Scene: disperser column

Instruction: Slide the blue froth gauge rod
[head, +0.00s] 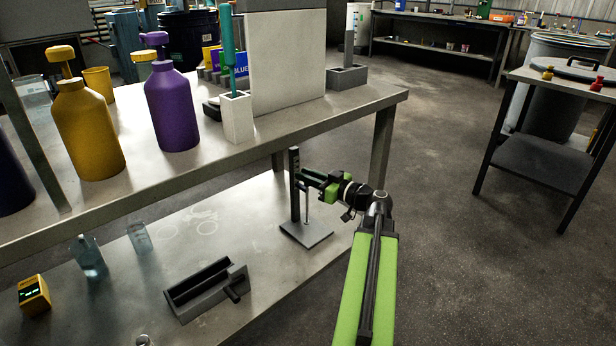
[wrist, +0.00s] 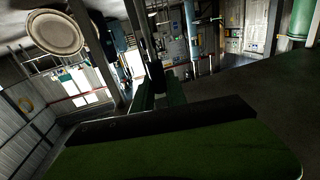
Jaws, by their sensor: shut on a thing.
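A small gauge stand has a flat grey base (head: 307,235) on the lower shelf. A dark upright post (head: 294,185) with marks near its top rises from it. Beside the post, a thin pale upright rod (head: 307,212) shows below my gripper's fingers; I see no blue on it. My gripper (head: 308,178) reaches in from the right, level with the post's upper part, and is shut on the rod. The fingers hide the rod's top. In the wrist view, my fingers (wrist: 160,90) close in front of a dark upright; the hold itself is too dark to make out.
The bench top (head: 340,110) overhangs the shelf close above my gripper, and a bench leg (head: 382,145) stands just behind. A grey trough (head: 207,290), glass beakers (head: 88,258) and a yellow meter (head: 33,294) are left on the shelf.

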